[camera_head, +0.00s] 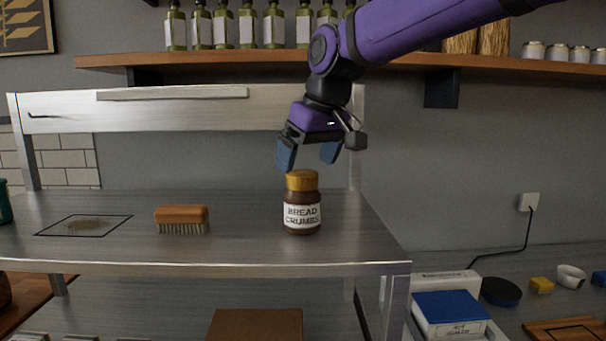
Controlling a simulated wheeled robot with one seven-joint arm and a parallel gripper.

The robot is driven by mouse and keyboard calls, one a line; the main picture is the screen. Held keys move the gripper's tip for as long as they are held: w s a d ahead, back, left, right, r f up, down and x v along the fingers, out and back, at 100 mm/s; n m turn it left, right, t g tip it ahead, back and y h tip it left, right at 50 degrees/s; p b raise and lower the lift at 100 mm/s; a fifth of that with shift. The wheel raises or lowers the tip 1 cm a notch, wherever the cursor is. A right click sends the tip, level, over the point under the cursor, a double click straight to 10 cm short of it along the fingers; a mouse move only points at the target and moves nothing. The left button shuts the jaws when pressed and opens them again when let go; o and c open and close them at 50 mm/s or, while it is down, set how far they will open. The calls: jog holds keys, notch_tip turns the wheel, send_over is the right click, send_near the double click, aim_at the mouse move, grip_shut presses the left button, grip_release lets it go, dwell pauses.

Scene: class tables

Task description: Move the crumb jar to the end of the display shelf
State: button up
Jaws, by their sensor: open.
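The crumb jar (301,203) is a small brown jar with a gold lid and a white label reading "BREAD CRUMBS". It stands upright on the metal display shelf (240,240), towards the shelf's right end. My gripper (308,158) has blue fingertips and hangs just above the jar, pointing down. Its fingers are spread apart with nothing between them. The fingertips appear to be above the lid, and I cannot tell the exact depth between them.
A wooden brush (181,219) lies left of the jar. Further left is a dark outlined rectangle (84,225) with crumbs inside. An upper wooden shelf (200,59) holds several bottles. The metal surface right of the jar is clear up to its edge.

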jog(key=v, duration=0.7)
jog(key=s+d+f+m+t+h, duration=0.1)
jog(key=s+d+f+m, duration=0.15)
jog(key=s+d, duration=0.45)
jog(key=s+d+f+m+h, duration=0.15)
jog(key=s+d+f, duration=0.3)
jog(key=d, duration=0.45)
jog(key=s+d+f+m, duration=0.3)
jog(key=s+d+f, duration=0.5)
jog(key=s, duration=0.3)
jog(key=shift+s+f+t, duration=0.2)
jog(key=shift+f+t, duration=0.1)
jog(key=shift+f, duration=0.5)
